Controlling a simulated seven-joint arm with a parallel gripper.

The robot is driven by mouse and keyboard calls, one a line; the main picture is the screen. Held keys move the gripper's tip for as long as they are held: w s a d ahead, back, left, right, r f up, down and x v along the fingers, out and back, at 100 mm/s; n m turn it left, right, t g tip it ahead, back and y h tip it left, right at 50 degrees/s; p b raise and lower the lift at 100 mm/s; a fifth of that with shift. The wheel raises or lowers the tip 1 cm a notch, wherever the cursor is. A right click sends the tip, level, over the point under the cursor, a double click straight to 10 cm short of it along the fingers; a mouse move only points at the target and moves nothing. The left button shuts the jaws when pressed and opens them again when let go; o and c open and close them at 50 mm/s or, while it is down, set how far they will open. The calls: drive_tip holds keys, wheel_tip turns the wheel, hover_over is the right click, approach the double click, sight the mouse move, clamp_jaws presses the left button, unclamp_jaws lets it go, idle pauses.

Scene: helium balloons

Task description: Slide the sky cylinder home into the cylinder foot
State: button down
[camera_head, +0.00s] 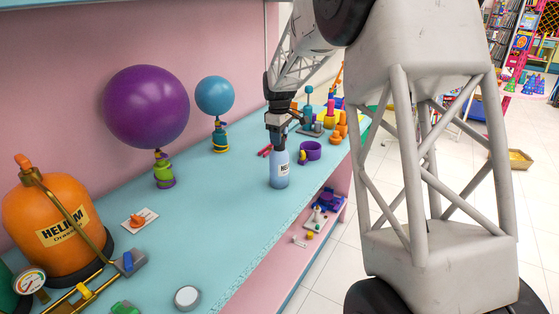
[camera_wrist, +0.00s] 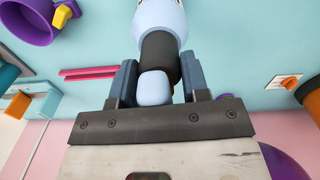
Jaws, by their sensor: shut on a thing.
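The sky cylinder (camera_head: 279,170) is a small pale-blue bottle with a label. It is upright in the head view, over the blue counter. My gripper (camera_head: 278,143) is shut on its neck from above. In the wrist view the two fingers (camera_wrist: 158,76) flank the dark collar, and the pale-blue body (camera_wrist: 161,14) shows beyond it. I cannot tell whether the base touches the counter. The cylinder foot (camera_head: 311,151), a purple ring with a yellow knob, stands apart, to the right of and behind the cylinder. It also shows at the wrist view's top left (camera_wrist: 17,22).
Pink sticks (camera_head: 265,151) lie left of the foot. Orange and yellow pieces (camera_head: 340,131) crowd the counter's far end. A purple balloon (camera_head: 147,107), a blue balloon (camera_head: 215,95) and an orange helium tank (camera_head: 58,222) stand left. The counter between tank and cylinder is mostly clear.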

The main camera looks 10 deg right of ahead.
drive_tip(key=shift+s+f, duration=0.15)
drive_tip(key=shift+f, duration=0.2)
drive_tip(key=c, duration=0.5)
unclamp_jaws()
drive_tip(key=shift+r, duration=0.1)
drive_tip(key=shift+r, duration=4.15)
